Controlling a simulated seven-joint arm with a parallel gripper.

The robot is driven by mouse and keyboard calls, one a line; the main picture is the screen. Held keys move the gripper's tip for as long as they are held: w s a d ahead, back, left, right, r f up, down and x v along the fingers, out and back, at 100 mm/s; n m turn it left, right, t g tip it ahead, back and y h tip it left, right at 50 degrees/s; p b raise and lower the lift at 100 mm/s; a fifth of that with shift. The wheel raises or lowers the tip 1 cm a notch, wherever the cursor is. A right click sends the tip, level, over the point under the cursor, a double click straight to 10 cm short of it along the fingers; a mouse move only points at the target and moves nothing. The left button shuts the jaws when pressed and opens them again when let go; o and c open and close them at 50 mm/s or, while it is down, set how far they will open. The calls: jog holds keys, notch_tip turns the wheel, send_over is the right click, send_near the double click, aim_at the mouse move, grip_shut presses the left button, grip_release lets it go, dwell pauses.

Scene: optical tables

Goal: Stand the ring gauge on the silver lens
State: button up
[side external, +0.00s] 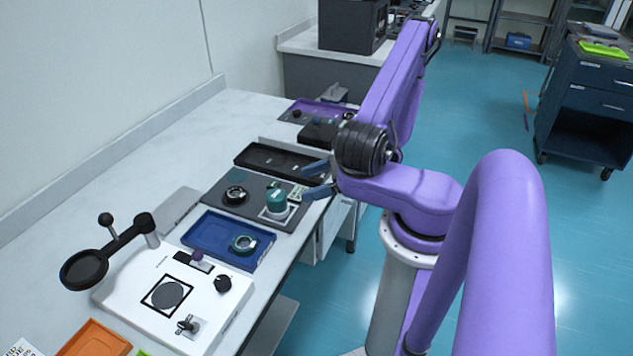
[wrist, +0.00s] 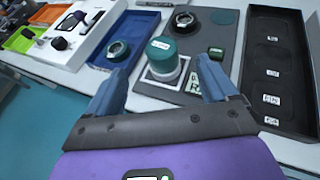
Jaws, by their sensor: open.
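My gripper (side external: 310,181) is open and empty, just right of a teal labelled cylinder (side external: 277,201) in the side view. In the wrist view the cylinder (wrist: 161,56) shows ahead, between my fingertips (wrist: 160,80), standing on a white-bordered square of the dark grey mat. A silver ring-shaped piece with a glassy centre (side external: 243,243), apparently the silver lens, lies in the blue tray; it also shows in the wrist view (wrist: 118,51). A black ring-shaped piece (side external: 235,195) lies on the mat. I cannot tell for certain which piece is the ring gauge.
The blue tray (side external: 207,232) lies beside the grey mat (side external: 218,182). A black compartment tray (side external: 262,152) is on the mat's other side. The bench is clear along the wall.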

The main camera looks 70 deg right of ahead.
jog(key=a+r+n+g+y, duration=0.1)
jog(key=a+r+n+g, duration=0.3)
jog(key=n+g, duration=0.55)
jog(key=a+r+n+g+y, duration=0.1)
jog(key=a+r+n+g, duration=0.35)
jog(key=n, duration=0.85)
jog(key=s+a+r+n+t+h, duration=0.1)
jog(key=s+a+r+n+h, duration=0.2)
jog(key=n, duration=0.7)
jog(key=s+a+r+n+t+h, duration=0.1)
jog(key=s+a+r+n+h, duration=0.3)
jog(key=s+n, duration=0.4)
jog(key=a+n, duration=0.1)
jog(key=n, duration=0.2)
jog(key=shift+r, duration=0.2)
